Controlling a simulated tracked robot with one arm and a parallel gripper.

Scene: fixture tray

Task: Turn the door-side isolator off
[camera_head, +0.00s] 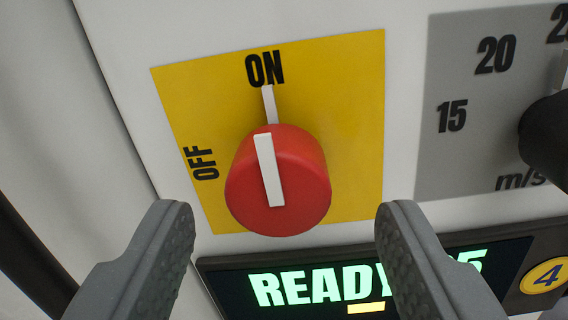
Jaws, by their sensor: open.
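The isolator's red rotary knob (293,165) sits on a yellow plate (350,90) marked ON at the top and OFF at the left. Its white pointer line (268,172) stands nearly upright, toward ON, in line with a white tick on the plate. My gripper (284,225) is open, with one grey ridged finger at the lower left and one at the lower right. The knob lies between and beyond the fingertips, and I see no contact. Whether this is the door-side isolator cannot be told from this view alone.
A lit display (290,288) reading READY is below the knob, partly hidden by the right finger. A grey dial plate (460,160) marked 15, 20 and m/s, with a black knob (548,140), is at the right. A yellow button (545,276) marked 4 is at the lower right.

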